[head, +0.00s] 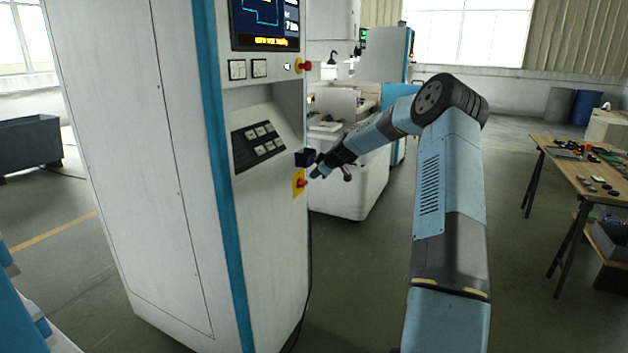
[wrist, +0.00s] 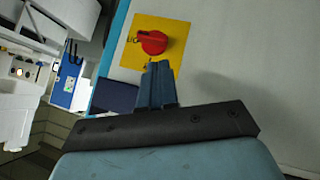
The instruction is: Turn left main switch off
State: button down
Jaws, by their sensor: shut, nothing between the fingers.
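The main switch is a red rotary knob on a yellow plate (head: 299,184), low on the narrow side of the white machine cabinet at left. In the wrist view the red knob (wrist: 152,42) shows large, its handle lying roughly sideways in the picture. My gripper (head: 314,174) is shut and empty, close to the knob. In the wrist view its fingertips (wrist: 158,66) are just below the knob; I cannot tell whether they touch it. The fingers hide part of the plate's lower edge.
A dark blue box (head: 304,157) juts from the cabinet just above the switch, near my gripper. Another white machine (head: 350,190) stands behind. A wooden workbench (head: 590,170) is at right.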

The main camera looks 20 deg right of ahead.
jog(key=shift+s+d+r, duration=0.4)
jog(key=shift+s+d, duration=0.05)
jog(key=shift+d, duration=0.05)
jog(key=s+a+r+m+g+h, duration=0.1)
jog(key=s+a+r, duration=0.45)
jog(key=s, duration=0.35)
jog(key=s+a+r+m+g+h, duration=0.1)
jog(key=s+a+r, duration=0.45)
jog(key=s, duration=0.35)
jog(key=s+a+r+m+g+h, duration=0.1)
jog(key=s+a+r, duration=0.45)
jog(key=s, duration=0.35)
jog(key=s+r+m+h, duration=0.1)
jog(key=s+m, duration=0.6)
jog(key=s, duration=2.7)
jog(key=shift+r+m, duration=0.4)
